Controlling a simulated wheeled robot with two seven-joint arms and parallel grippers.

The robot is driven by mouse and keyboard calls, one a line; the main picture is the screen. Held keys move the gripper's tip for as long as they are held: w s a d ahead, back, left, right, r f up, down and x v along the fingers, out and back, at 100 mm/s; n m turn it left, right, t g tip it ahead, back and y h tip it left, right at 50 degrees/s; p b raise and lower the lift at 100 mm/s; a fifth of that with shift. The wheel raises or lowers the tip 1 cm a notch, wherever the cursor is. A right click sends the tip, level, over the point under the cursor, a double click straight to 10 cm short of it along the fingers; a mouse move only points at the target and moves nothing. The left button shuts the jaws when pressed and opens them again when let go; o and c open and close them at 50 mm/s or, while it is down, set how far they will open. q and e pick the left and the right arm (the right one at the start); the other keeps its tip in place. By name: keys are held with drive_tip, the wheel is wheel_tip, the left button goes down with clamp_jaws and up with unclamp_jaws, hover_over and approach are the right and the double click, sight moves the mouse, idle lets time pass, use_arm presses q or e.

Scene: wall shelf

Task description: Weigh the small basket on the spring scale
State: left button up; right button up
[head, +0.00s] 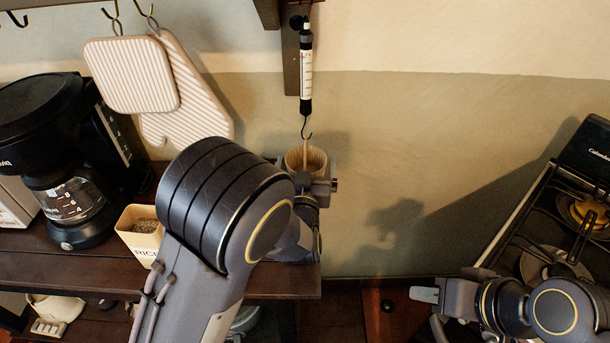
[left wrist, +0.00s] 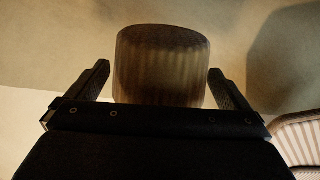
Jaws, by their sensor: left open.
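The spring scale (head: 306,70) hangs upright from a dark wooden post, with its hook (head: 306,130) at the bottom. The small basket (head: 312,158) is right below the hook. Its thin upright handle (head: 309,138) reaches the hook, and it looks hung there, though the exact contact is too small to tell. My left gripper (head: 318,184) is at the basket, which is partly hidden behind it. In the left wrist view the basket (left wrist: 162,68) stands between the open fingers, with a gap on both sides. My right gripper (head: 426,294) is low at the right, far from the basket.
A coffee maker (head: 66,150) and a rice container (head: 140,232) stand on the dark shelf (head: 60,262) at left. Pot holders (head: 132,76) hang above them. A stove (head: 560,220) is at right. The wall right of the scale is clear.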

use_arm(q)
drive_tip(key=shift+w, duration=0.6)
drive_tip(key=c, duration=1)
drive_tip(key=shift+d+r+p, duration=0.2)
drive_tip(key=shift+r+p, duration=0.15)
drive_tip(key=shift+r, duration=0.3)
drive_tip(key=shift+c, duration=0.2)
drive_tip(key=shift+r, duration=0.2)
